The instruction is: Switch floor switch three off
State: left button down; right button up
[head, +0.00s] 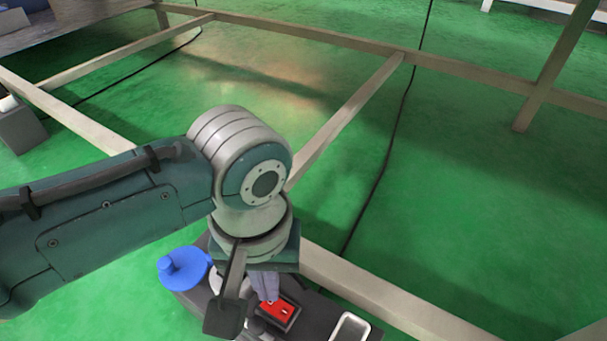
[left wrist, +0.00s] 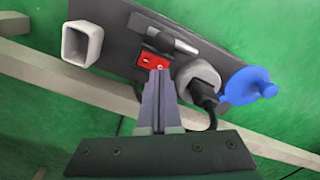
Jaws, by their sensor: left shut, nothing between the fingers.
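The red switch (head: 279,310) sits on a dark grey floor panel at the bottom of the head view. It also shows in the left wrist view (left wrist: 154,67), just beyond the fingertips. My left gripper (head: 267,296) points down at the switch, its fingers together and empty. In the left wrist view the fingertips (left wrist: 160,76) overlap the lower edge of the red switch; I cannot tell whether they touch it. Part of the switch is hidden behind the fingers. My right gripper is in neither view.
The panel (left wrist: 115,40) also bears a blue round cap (head: 183,268), a round socket with a black plug (left wrist: 204,90), a grey lever (left wrist: 160,34) and a pale square tube (head: 350,328). Beige beams (head: 345,115) frame the green floor. A black cable (head: 392,150) crosses it.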

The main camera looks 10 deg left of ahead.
pick_arm(q)
jog(key=shift+f+b, duration=0.8)
jog(key=shift+f, duration=0.35)
dwell(0.5)
notch_tip(320, 180, up, 7)
jog(key=p, duration=0.8)
dwell(0.5)
jog(key=s+d+r+m+t+h+p, duration=0.1)
jog(key=s+r+p, duration=0.2)
jog(key=r+p, duration=1.4)
jog(key=s+d+r+m+h+p, duration=0.1)
jog(key=s+r+p, duration=0.2)
jog(key=r+p, duration=1.35)
jog(key=s+a+r+m+t+y+p, duration=0.15)
jog(key=a+r+p, duration=0.25)
jog(key=r+p, duration=1.1)
jog(key=s+a+r+p, duration=0.35)
jog(key=r+p, duration=0.75)
jog(key=r, duration=0.8)
jog(key=s+a+r+m+t+p, duration=0.1)
jog(key=a+r+p, duration=0.3)
jog(key=r+p, duration=1.05)
notch_tip(320, 180, up, 35)
jog(key=p, duration=3.1)
jog(key=shift+r, duration=0.15)
